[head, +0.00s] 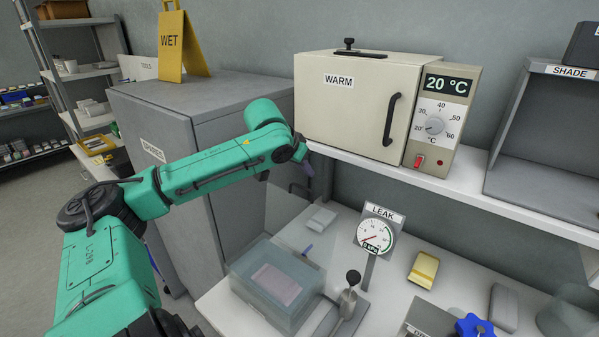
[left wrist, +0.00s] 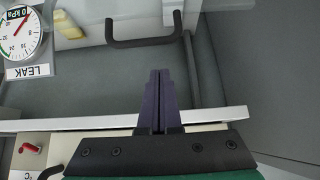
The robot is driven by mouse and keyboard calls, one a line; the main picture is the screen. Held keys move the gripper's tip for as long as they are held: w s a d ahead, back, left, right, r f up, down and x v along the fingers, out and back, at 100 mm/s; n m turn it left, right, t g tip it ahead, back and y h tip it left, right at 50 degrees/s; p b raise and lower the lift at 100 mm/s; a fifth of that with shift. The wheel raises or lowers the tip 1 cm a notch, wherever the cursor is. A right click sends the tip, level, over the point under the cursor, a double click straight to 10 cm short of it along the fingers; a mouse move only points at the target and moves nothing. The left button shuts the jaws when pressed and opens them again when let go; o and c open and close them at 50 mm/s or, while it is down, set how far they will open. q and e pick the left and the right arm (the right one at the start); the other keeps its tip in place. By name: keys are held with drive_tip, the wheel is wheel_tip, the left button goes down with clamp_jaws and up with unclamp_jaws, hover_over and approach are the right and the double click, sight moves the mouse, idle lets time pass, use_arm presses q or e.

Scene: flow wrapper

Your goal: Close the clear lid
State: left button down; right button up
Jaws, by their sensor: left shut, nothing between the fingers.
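A clear box (head: 250,290) with a pale pinkish slab inside stands on the white bench. A faint see-through panel (head: 283,212), which looks like the clear lid raised upright, stands behind it; its edges are hard to make out. A dark U-shaped handle (left wrist: 145,42) shows ahead of my fingers in the left wrist view, apart from them. My left gripper (head: 309,172) is above and behind the box, near the shelf edge and mostly hidden by its own wrist. Its purple fingers (left wrist: 160,74) are shut and empty. My right gripper is not in view.
A beige WARM oven (head: 345,110) sits on the white shelf (head: 430,192) right of my left arm. A grey cabinet (head: 190,92) stands behind the arm. The LEAK gauge (head: 376,238), a black-knobbed lever (head: 352,278) and a yellow block (head: 423,270) are on the bench.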

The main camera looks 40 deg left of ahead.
use_arm(q)
drive_tip(key=shift+s+d+f+p, duration=0.15)
drive_tip(key=shift+s+f+p, duration=0.2)
drive_tip(key=shift+s, duration=0.45)
drive_tip(key=shift+s+d+f+p, duration=0.15)
drive_tip(key=shift+s+f+p, duration=0.2)
drive_tip(key=shift+s, duration=0.4)
drive_tip(key=shift+w, duration=0.1)
